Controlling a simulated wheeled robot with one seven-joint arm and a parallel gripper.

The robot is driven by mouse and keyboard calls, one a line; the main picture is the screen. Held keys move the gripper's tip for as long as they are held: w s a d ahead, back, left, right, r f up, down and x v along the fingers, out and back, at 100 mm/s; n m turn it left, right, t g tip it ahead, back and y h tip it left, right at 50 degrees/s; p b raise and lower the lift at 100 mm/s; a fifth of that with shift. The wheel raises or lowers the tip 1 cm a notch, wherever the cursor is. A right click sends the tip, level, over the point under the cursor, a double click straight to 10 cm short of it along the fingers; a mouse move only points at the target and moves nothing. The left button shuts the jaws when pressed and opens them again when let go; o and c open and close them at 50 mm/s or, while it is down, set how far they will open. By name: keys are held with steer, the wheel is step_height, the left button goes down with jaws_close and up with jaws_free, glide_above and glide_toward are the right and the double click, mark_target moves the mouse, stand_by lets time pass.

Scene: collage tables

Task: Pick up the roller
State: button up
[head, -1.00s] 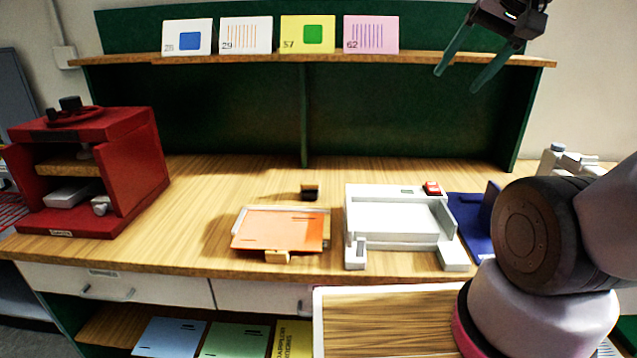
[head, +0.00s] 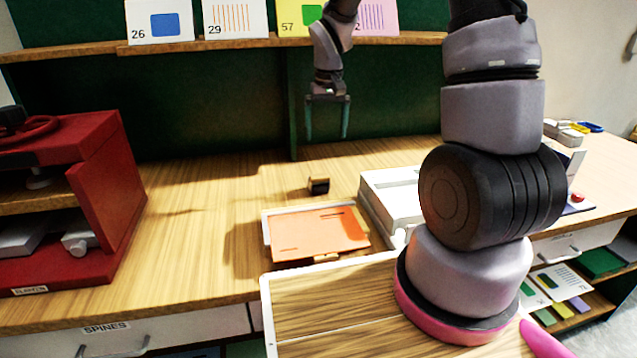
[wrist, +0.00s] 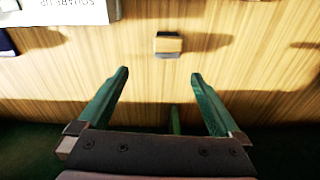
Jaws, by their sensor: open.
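A small wood-and-black block, apparently the roller (head: 318,185), lies on the wooden table just behind the orange board. It also shows in the wrist view (wrist: 168,44), beyond my fingertips and roughly centred between them. My gripper (head: 326,135) hangs above the table with its green fingers pointing down, near the green back panel. In the wrist view my gripper (wrist: 160,75) is open and empty. It is apart from the roller, which shows whole there.
The orange board (head: 318,231) lies in front of the roller, and a white tray-like device (head: 392,200) stands to its right, partly hidden by my arm. A red cabinet (head: 95,200) stands at left. A shelf with cards (head: 235,44) runs above. Table left of the roller is clear.

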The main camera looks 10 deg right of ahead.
steer(key=g, duration=0.1)
glide_above(319, 174)
steer(key=shift+n, duration=0.3)
steer(key=f, duration=0.6)
steer(key=shift+w+d+f, duration=0.1)
steer(key=shift+w+f, duration=0.2)
steer(key=shift+f, duration=0.05)
steer(key=f, duration=0.7)
steer(key=shift+s+f, duration=0.2)
steer(key=c, duration=1.2)
